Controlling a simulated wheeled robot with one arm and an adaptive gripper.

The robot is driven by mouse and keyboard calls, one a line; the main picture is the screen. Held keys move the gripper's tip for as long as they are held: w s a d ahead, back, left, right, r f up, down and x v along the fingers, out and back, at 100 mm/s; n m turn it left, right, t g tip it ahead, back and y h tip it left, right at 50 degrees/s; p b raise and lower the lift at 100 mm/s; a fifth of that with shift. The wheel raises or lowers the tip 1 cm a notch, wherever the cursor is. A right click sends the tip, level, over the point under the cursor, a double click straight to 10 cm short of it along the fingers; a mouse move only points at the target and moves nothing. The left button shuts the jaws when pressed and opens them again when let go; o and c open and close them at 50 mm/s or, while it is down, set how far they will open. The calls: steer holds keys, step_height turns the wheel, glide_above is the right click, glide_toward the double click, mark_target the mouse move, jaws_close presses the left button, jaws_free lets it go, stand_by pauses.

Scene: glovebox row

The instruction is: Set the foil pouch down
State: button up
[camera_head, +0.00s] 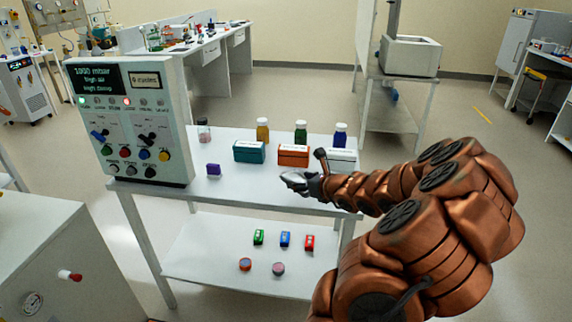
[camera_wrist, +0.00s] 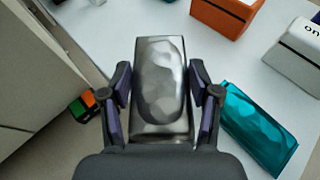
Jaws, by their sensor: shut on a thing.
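The silver foil pouch (camera_wrist: 160,88) is between the two fingers of my gripper (camera_wrist: 163,105), which is shut on it. In the head view the pouch (camera_head: 294,181) sticks out to the left from my gripper (camera_head: 312,185), over the front part of the white table (camera_head: 240,198). I cannot tell whether its underside touches the tabletop. A teal crumpled pouch (camera_wrist: 258,125) lies just right of my gripper in the wrist view; my arm seems to hide it in the head view.
Teal (camera_head: 249,152), orange (camera_head: 293,155) and white (camera_head: 343,160) boxes stand behind the pouch, with several capped bottles (camera_head: 301,132) further back. A purple block (camera_head: 213,170) and a control panel (camera_head: 135,120) are on the left. Small coloured items (camera_head: 285,239) lie on the lower shelf.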

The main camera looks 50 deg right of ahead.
mark_target(296, 179)
steer(key=shift+s+d+f, duration=0.25)
steer(key=shift+s+d, duration=0.4)
steer(key=shift+s, duration=0.15)
steer(key=w, duration=0.5)
steer(key=w+f+p, duration=0.1)
steer(key=w, duration=0.4)
steer(key=w+p, duration=0.1)
steer(key=w, duration=0.4)
steer(key=shift+w+d+f, duration=0.3)
steer(key=shift+d, duration=0.05)
steer(key=shift+f+p, duration=0.65)
steer(key=shift+f, duration=1.15)
steer(key=shift+f, duration=0.1)
steer(key=o, duration=1.2)
steer(key=shift+r, duration=0.2)
steer(key=b+v, duration=0.2)
steer(key=v, duration=1)
steer(key=shift+a+f, duration=0.1)
steer(key=shift+a, duration=0.05)
